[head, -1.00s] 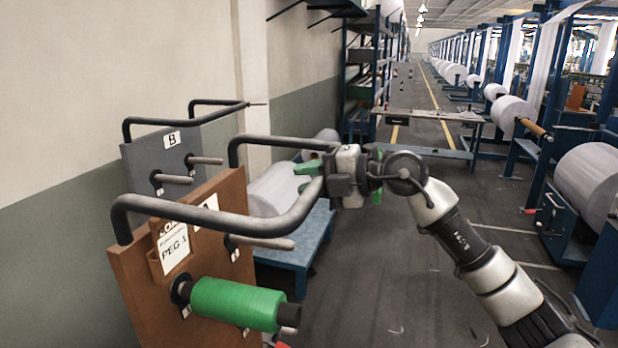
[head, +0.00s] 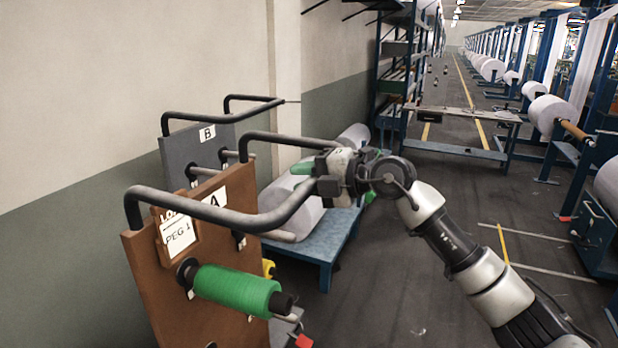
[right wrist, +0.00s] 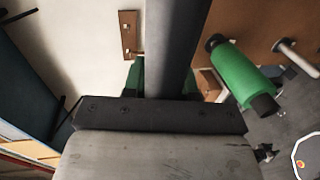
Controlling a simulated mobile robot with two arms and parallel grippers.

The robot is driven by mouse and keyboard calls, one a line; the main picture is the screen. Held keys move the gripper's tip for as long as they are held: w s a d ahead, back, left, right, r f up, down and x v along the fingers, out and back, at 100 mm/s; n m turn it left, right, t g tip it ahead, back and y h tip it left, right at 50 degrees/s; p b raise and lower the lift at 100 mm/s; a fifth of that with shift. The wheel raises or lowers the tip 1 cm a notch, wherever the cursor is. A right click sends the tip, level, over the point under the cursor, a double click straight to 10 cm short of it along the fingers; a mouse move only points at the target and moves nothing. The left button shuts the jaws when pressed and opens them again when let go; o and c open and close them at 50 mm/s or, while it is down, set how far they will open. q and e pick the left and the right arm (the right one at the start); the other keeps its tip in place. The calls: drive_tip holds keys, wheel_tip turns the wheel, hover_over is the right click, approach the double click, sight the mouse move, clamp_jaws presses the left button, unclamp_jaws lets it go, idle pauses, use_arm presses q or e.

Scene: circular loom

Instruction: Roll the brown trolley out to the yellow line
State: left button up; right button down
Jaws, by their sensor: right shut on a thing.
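The brown trolley (head: 160,290) stands at the lower left in the head view, with an A label, a PEG 1 card and a dark tubular handle (head: 262,222). A green bobbin (head: 235,289) sits on its peg and also shows in the right wrist view (right wrist: 238,78). In the right wrist view the handle bar (right wrist: 174,50) runs into the jaws. A short yellow line (head: 503,243) lies on the floor to the right, beyond my right arm. My left gripper is out of view.
A grey trolley marked B (head: 190,147) stands behind, near the wall. A blue stand (head: 330,248) with white rolls is beyond the handle. Blue shelving (head: 392,85) and a low blue table (head: 455,149) stand farther back. The floor at centre right is clear; looms line the right.

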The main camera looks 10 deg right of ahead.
drive_tip(key=c, duration=1.2)
unclamp_jaws()
drive_tip(key=shift+s+d+r, duration=0.15)
drive_tip(key=shift+d+r, duration=0.15)
drive_tip(key=o, duration=0.3)
drive_tip(key=shift+s+d, duration=0.3)
drive_tip(key=shift+d, duration=0.1)
drive_tip(key=shift+w+a+f, duration=0.1)
drive_tip(key=shift+a+f, duration=0.05)
drive_tip(key=shift+d+b, duration=0.3)
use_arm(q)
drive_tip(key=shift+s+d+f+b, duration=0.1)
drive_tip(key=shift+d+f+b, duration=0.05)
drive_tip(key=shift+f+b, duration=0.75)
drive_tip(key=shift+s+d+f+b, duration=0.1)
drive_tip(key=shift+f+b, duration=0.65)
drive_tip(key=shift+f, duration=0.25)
use_arm(e)
drive_tip(key=shift+v, duration=5.3)
drive_tip(key=shift+a, duration=0.15)
